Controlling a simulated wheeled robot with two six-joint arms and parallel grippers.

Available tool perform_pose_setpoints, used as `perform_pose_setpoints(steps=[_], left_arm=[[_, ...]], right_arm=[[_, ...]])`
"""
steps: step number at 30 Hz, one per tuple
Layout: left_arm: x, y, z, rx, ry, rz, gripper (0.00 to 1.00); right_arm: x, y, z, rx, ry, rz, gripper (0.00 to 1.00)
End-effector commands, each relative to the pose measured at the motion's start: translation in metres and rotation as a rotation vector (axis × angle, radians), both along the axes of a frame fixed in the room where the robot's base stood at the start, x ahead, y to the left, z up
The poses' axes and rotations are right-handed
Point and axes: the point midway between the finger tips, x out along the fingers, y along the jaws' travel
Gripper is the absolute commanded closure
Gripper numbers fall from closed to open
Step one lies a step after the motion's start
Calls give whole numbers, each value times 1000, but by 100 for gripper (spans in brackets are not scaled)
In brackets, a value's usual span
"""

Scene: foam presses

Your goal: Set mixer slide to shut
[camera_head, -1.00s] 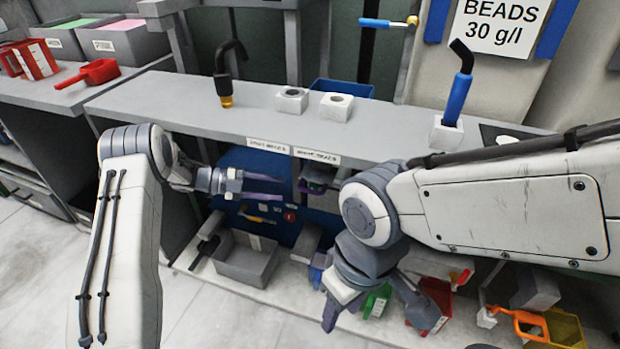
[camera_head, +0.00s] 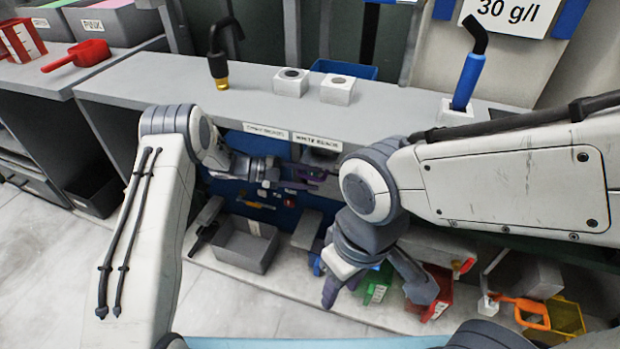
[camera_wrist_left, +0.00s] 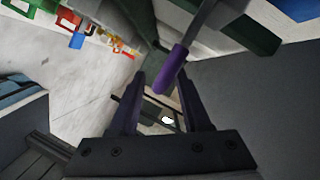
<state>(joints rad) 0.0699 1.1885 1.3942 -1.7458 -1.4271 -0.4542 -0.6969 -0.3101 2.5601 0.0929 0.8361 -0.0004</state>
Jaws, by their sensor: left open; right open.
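A purple-ended handle (camera_wrist_left: 171,70) on a grey rod shows in the left wrist view, ahead of and between the open fingertips of my left gripper (camera_wrist_left: 160,85); I cannot tell whether they touch it. In the head view the left gripper (camera_head: 302,179) is under the bench edge, by the "WHITE BEADS" label (camera_head: 317,141). A purple part (camera_head: 314,172) shows there, partly hidden by the fingers. Which mixer slide this handle belongs to, and its position, I cannot tell. My right gripper (camera_head: 378,288) is open and empty, low in front of the bench.
The bench top (camera_head: 180,100) carries two white blocks (camera_head: 290,82) with round holes and a black-spouted tap (camera_head: 221,60). Below are a grey bin (camera_head: 245,245), a green scoop (camera_head: 377,284) and a red container (camera_head: 436,290). The floor at front left is clear.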

Motion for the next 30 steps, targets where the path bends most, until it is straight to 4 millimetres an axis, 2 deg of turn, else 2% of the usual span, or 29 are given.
perform_pose_setpoints(steps=[8, 10, 12, 30], left_arm=[[0, -2, 0, 0, 0, 0, 53], [0, -2, -1, 0, 0, 0, 72], [0, -2, -1, 0, 0, 0, 99], [-2, -3, -1, 0, 3, -4, 100]], right_arm=[[0, 0, 0, 0, 0, 0, 53], [0, 0, 0, 0, 0, 0, 53], [0, 0, 0, 0, 0, 0, 53], [0, 0, 0, 0, 0, 0, 53]])
